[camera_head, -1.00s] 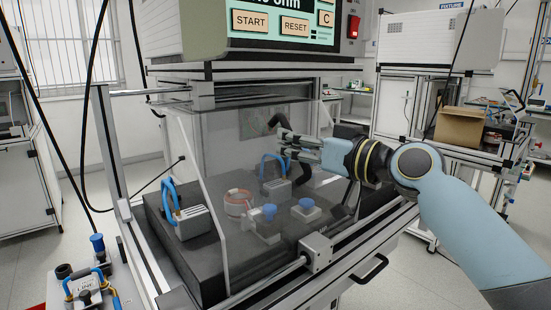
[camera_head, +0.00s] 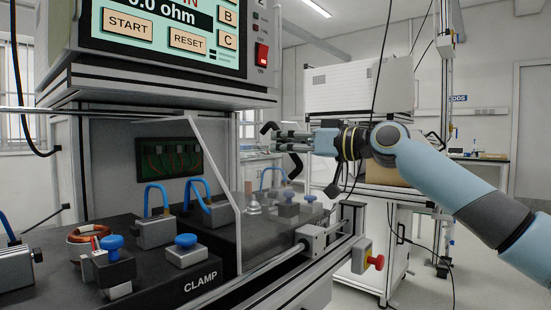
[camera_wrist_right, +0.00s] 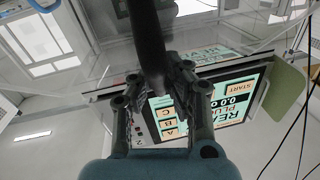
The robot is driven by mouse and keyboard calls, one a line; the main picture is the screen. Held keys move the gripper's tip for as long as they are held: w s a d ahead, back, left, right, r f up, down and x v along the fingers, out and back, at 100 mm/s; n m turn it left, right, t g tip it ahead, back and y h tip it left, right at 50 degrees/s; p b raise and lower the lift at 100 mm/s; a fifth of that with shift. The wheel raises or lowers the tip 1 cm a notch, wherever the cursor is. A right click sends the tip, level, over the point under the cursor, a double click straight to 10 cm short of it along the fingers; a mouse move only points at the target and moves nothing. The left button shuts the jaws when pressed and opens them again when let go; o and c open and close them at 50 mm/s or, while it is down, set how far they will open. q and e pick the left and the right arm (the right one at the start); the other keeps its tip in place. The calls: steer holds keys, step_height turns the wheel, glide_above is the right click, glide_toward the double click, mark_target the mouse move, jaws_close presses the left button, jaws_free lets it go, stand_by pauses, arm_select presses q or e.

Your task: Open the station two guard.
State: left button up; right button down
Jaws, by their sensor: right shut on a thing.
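The guard (camera_head: 229,150) is a clear panel with a pale frame edge in the head view. It stands over the right part of the dark fixture bed, with clamps and knobs visible through it. The fixtures to its left, with a copper coil (camera_head: 88,236), are uncovered. My right gripper (camera_head: 284,141) is at the guard's right side, shut on its black bar handle (camera_head: 295,168). In the wrist view the black handle (camera_wrist_right: 148,45) runs between the fingers. The fingers partly hide the handle in the head view. My left gripper is out of view.
The test screen (camera_head: 170,35) hangs above the bed. A silver rail with a block (camera_head: 312,240) runs along the front. A red stop button (camera_head: 375,262) sits at the front right. Cables hang at the right, before a white cabinet (camera_head: 360,85).

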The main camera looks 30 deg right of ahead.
steer(key=shift+w+d+f, duration=0.15)
steer(key=shift+d, duration=0.15)
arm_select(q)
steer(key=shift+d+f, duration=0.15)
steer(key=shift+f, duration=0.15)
arm_select(e)
steer(key=shift+d+r, duration=0.1)
steer(key=shift+r, duration=0.1)
steer(key=c, duration=1.7)
jaws_free()
steer(key=o, duration=0.4)
steer(key=shift+d+f, duration=0.1)
steer(key=shift+d, duration=0.2)
steer(key=shift+a, duration=0.15)
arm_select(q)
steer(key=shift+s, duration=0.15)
arm_select(e)
step_height(320, 180, up, 10)
steer(key=shift+r, duration=0.1)
